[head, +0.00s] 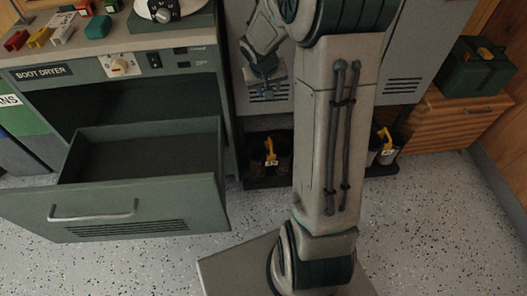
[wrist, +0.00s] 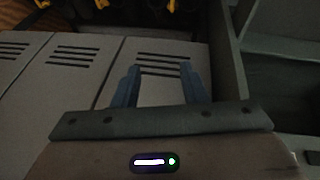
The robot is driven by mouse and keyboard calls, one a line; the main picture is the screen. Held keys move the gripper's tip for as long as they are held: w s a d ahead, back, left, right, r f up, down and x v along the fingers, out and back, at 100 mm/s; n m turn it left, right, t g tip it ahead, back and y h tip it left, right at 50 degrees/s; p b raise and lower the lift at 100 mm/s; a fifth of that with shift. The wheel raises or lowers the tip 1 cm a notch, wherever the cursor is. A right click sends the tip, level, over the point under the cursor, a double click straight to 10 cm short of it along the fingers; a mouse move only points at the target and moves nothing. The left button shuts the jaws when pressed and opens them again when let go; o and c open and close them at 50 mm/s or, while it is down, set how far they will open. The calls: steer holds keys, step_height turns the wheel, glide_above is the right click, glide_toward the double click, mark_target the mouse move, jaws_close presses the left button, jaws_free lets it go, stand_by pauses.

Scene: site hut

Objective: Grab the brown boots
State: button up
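A pair of dark brown boots (head: 283,168) with a yellow tag or clip (head: 270,152) stands in the low shelf space under the grey lockers, left of my arm in the head view. A second, greyer pair of boots (head: 376,157) with a yellow clip stands to the right, partly behind my arm. My gripper (head: 265,90) is in front of the locker doors, above the brown boots and apart from them. In the wrist view my gripper (wrist: 159,67) has its two fingers spread with nothing between them. Dark shapes with yellow parts show at that view's top edge; which pair is which is unclear.
The boot dryer cabinet (head: 155,65) stands at left with its drawer (head: 140,210) pulled out over the floor. Several small coloured items lie on top. A green box (head: 475,68) sits on a wooden chest (head: 450,118) at right. The speckled floor (head: 430,220) is clear at right.

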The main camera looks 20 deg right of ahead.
steer(key=w+a+b+x, duration=0.1)
steer(key=b+x, duration=0.5)
steer(key=x, duration=1.3)
steer(key=m+y+b, duration=0.1)
steer(key=y+b, duration=0.1)
steer(key=b, duration=0.5)
glide_above(269, 138)
steer(key=s, duration=0.2)
steer(key=shift+t, duration=0.4)
step_height(269, 138, down, 20)
steer(key=shift+w+f, duration=0.1)
steer(key=shift+f, duration=0.15)
steer(key=shift+w+d+f, duration=0.1)
steer(key=shift+w+f, duration=0.2)
steer(key=shift+f, duration=0.25)
steer(key=b+x, duration=0.1)
steer(key=x, duration=0.1)
steer(key=b+x, duration=0.1)
steer(key=x, duration=0.1)
steer(key=shift+s+f, duration=0.25)
steer(key=shift+s, duration=0.1)
steer(key=shift+w+f+b, duration=0.25)
steer(key=shift+f+b, duration=0.1)
steer(key=shift+f, duration=0.1)
jaws_close()
steer(key=shift+w+r, duration=0.1)
steer(key=shift+r, duration=0.05)
